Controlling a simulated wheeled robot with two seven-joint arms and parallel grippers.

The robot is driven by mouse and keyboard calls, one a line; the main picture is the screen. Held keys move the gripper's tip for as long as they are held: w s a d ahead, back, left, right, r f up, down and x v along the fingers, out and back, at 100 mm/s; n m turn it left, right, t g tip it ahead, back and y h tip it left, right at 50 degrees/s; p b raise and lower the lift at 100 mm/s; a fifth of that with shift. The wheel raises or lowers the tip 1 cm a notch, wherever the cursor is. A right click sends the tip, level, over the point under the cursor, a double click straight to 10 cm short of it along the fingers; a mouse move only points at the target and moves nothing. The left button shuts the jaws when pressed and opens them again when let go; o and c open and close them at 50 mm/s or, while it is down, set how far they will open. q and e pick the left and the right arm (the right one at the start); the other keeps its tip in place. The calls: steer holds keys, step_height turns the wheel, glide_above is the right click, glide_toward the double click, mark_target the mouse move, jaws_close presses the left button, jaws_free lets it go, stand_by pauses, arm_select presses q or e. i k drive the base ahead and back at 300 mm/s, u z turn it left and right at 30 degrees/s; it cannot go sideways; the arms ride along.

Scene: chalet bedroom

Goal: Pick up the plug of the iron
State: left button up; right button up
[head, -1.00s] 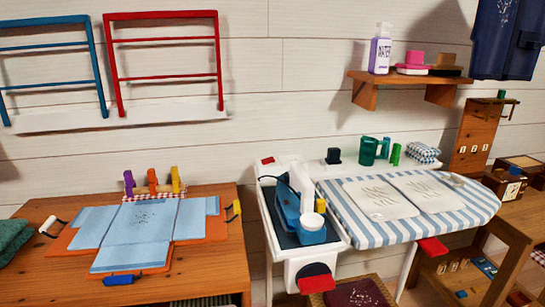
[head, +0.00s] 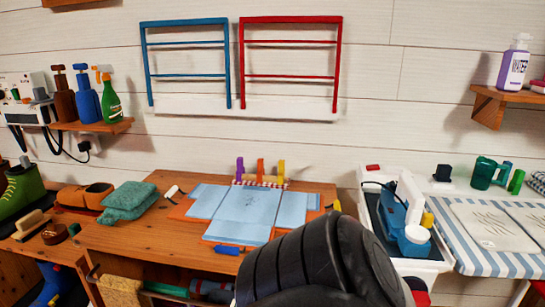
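The blue iron (head: 391,212) stands on the dark rest at the left end of the striped ironing board (head: 480,262), with a white part against it. A thin dark cord (head: 372,184) shows behind the iron. A small black block (head: 442,174) sits on the white ledge behind the board; I cannot tell whether it is the iron's plug. A black plug-like piece (head: 84,146) with a cord is at the wall on the left, below the bottle shelf. Neither gripper is in view.
A large black ribbed shape, likely my arm, covers the lower middle. The wooden table (head: 135,238) bears a blue folding board (head: 247,208) and green towels (head: 130,200). Bottles (head: 87,100) stand on the left shelf. Red and blue racks hang on the wall.

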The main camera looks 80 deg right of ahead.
mark_target(444, 171)
steer(key=u, duration=0.05)
steer(key=k, duration=1.35)
steer(key=z, duration=1.85)
